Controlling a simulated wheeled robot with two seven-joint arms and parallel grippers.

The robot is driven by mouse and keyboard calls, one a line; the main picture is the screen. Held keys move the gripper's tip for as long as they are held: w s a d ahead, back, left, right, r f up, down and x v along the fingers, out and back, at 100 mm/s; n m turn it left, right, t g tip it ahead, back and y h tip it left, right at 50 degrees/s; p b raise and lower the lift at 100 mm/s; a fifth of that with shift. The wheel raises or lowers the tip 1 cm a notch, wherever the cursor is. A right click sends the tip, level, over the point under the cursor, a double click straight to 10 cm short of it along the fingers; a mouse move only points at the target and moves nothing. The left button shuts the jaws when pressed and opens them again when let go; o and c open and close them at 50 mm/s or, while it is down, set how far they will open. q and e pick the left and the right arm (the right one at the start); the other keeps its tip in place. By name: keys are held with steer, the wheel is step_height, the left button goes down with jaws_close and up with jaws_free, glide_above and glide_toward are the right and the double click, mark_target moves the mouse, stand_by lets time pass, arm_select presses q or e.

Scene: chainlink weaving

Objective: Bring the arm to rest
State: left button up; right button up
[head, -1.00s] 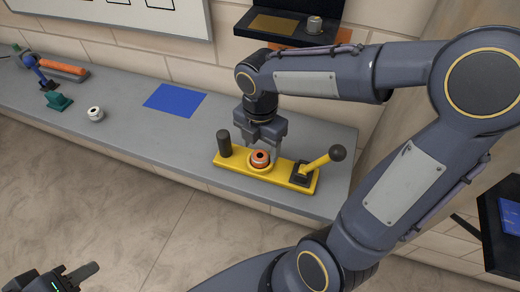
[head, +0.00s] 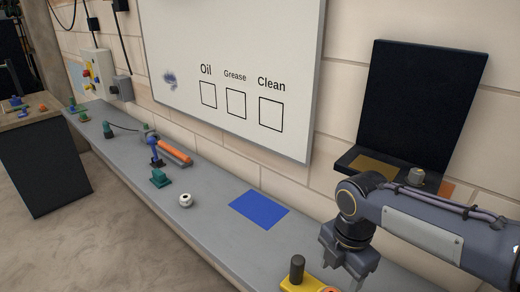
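My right arm comes in from the right edge, and its gripper (head: 343,268) points down over the grey bench. Its two fingers are spread apart, with nothing seen between them. Below it, a yellow fixture (head: 297,284) with a dark upright knob is cut off by the bottom edge. A bit of an orange-red part (head: 330,290) shows at the bottom edge by the fingers. The fixture's lever is out of frame. My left gripper is not in view.
A whiteboard (head: 240,60) and a black shelf (head: 420,110) are on the wall. A dark cabinet (head: 45,165) stands left.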

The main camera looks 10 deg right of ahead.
steer(key=s+m+t+y, duration=0.1)
steer(key=s+m, duration=0.4)
steer(key=m, duration=0.7)
steer(key=s+a+f+m+t+y, duration=0.1)
steer(key=s+m+t, duration=0.3)
steer(key=m, duration=0.8)
steer(key=shift+s+f+y, duration=0.15)
steer(key=shift+s+y, duration=0.65)
steer(key=shift+s, duration=0.4)
steer(key=shift+d+t, duration=0.1)
steer(key=shift+t, duration=0.2)
